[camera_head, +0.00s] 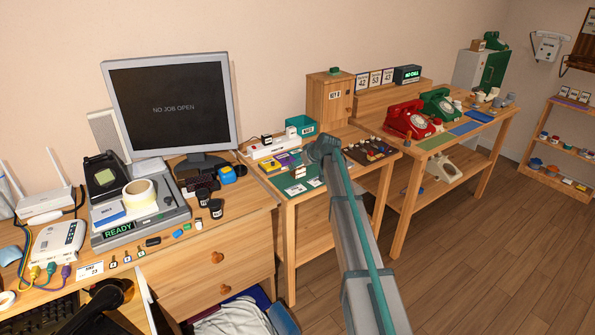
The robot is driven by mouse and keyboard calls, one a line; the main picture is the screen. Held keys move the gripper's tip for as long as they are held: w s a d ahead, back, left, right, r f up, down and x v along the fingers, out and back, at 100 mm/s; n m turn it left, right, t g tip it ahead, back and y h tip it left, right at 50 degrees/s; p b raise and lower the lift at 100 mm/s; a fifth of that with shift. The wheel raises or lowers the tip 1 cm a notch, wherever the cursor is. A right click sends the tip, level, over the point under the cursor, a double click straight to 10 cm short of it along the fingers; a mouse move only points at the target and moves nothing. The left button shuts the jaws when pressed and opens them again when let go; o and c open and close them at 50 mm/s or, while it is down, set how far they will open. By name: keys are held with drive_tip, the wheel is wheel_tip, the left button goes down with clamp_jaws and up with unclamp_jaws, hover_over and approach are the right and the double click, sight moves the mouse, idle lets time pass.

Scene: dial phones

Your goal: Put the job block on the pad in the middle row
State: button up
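I cannot tell which item is the job block. Small coloured blocks (187,227) lie in a slanting row on the left desk, and more small pieces lie on the middle table. A green mat (290,181) on the middle table carries white cards and small items; it is partly hidden by my arm. Flat green and blue pads (465,128) lie in a row on the right table. I cannot tell which is the middle-row pad. My gripper (322,149) is over the middle table near the mat and dark tray, seen from behind. Its fingers are hidden.
A monitor (170,108) reads "NO JOB OPEN". A grey device (138,220) shows "READY". A wooden cabinet (328,103), a teal bin (301,126) and a dark tray (371,151) surround my gripper. Red (408,119) and green (440,103) phones stand to the right.

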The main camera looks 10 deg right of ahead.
drive_tip(key=shift+p+x, duration=0.45)
drive_tip(key=shift+x, duration=2.3)
drive_tip(key=shift+a+r, duration=0.1)
drive_tip(key=shift+a, duration=0.05)
drive_tip(key=c, duration=1.4)
drive_tip(key=shift+r, duration=0.1)
